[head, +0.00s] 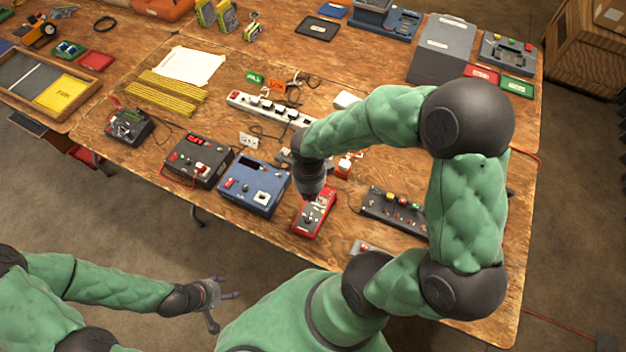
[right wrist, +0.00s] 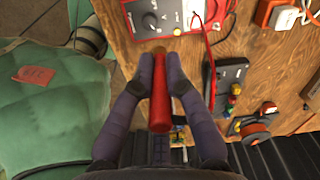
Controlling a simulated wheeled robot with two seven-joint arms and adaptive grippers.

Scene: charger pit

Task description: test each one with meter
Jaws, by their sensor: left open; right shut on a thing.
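My right gripper (right wrist: 160,72) is shut on a red cylinder (right wrist: 160,108), which lies lengthwise between its fingers with a brownish end. In the head view my right arm reaches over the table, its hand just above the red meter (head: 313,216). The cylinder is hidden in the head view. My left gripper (head: 216,300) is open and empty, off the table's front edge.
Left of the meter stand a blue device (head: 268,181), a black device (head: 196,158) and a small dark device (head: 129,125). A dark button panel (head: 395,209) is to the right. Behind are a power strip (head: 262,108), cables and a grey box (head: 442,48). A wooden tray (head: 90,88) is far left.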

